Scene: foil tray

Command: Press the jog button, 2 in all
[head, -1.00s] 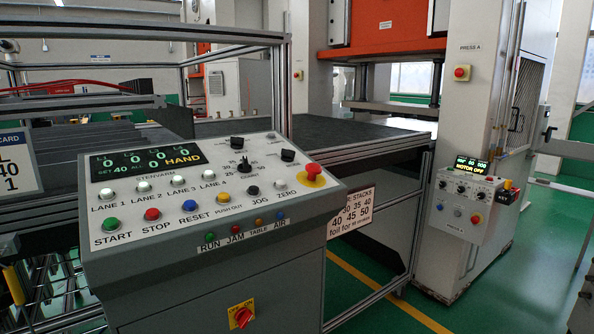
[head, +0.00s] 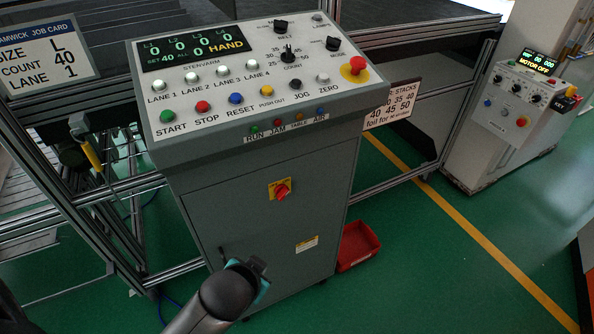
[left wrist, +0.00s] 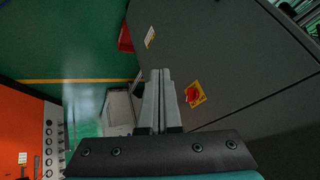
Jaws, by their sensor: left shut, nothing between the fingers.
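The jog button (head: 295,85) is a small black button above the JOG label, in the lower button row of the grey console's sloped panel. It stands between the yellow push-out button (head: 267,91) and the pale zero button (head: 321,79). The panel display (head: 193,45) reads HAND, with zeros for the lanes. My left gripper (head: 258,268) is low in front of the console cabinet, well below the panel. In the left wrist view its two fingers (left wrist: 160,78) are together and empty. The jog button is not in that view. My right gripper is not in view.
A red emergency stop (head: 354,67) stands up at the panel's right end. A red rotary switch (head: 282,190) sits on the cabinet front. A red bin (head: 358,245) is on the floor beside the cabinet. Metal rails (head: 75,215) run along the left. The space above the panel is clear.

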